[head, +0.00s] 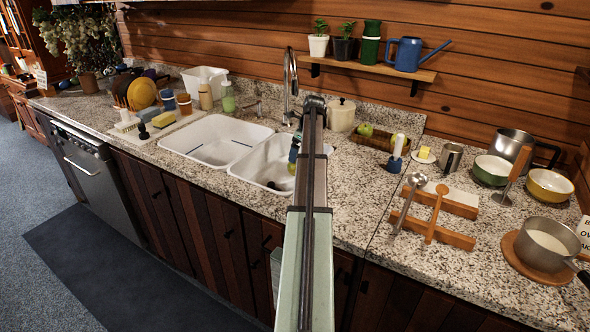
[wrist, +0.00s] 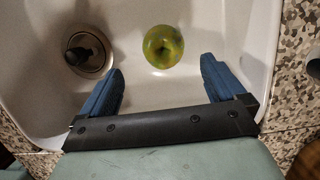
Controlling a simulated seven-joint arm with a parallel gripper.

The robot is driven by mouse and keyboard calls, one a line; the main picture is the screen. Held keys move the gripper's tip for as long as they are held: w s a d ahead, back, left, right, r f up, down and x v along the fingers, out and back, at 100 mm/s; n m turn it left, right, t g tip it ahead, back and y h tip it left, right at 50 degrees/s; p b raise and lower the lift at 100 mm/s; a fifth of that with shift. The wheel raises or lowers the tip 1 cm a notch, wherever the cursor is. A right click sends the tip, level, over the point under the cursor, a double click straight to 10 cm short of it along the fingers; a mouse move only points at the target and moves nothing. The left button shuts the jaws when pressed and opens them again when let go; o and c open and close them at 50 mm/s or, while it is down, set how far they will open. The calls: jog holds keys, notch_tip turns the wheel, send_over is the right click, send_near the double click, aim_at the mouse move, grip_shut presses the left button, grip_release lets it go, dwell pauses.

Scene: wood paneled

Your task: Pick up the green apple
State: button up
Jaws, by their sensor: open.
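A round green-yellow apple (wrist: 163,46) lies in the sink basin in the wrist view, just beyond my fingertips and centred between them. A small green part of it (head: 291,169) shows beside my arm in the head view; the rest is hidden. My gripper (wrist: 162,68) is open and empty, with blue fingers apart on either side, over the front of the basin. In the head view my arm hides most of it, and one blue finger shows at the arm's left side. Another green apple (head: 366,130) sits in a wooden tray on the counter behind.
The right basin (head: 262,160) has steep white walls and a dark drain (wrist: 88,52) left of the apple. A faucet (head: 290,75) stands behind.

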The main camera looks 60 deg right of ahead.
jog(key=shift+d+x, duration=0.15)
jog(key=shift+x, duration=1.8)
jog(key=shift+d+x, duration=0.1)
jog(key=shift+x, duration=1.85)
jog(key=c, duration=1.3)
notch_tip(320, 180, up, 13)
jog(key=shift+f, duration=0.15)
jog(key=s+a, duration=0.2)
jog(key=a, duration=0.3)
jog(key=s+a, duration=0.2)
jog(key=a, duration=0.4)
jog(key=s+a, duration=0.3)
jog(key=a, duration=0.2)
jog(key=shift+a+f, duration=0.3)
jog(key=shift+a, duration=0.05)
jog(key=shift+c, duration=0.2)
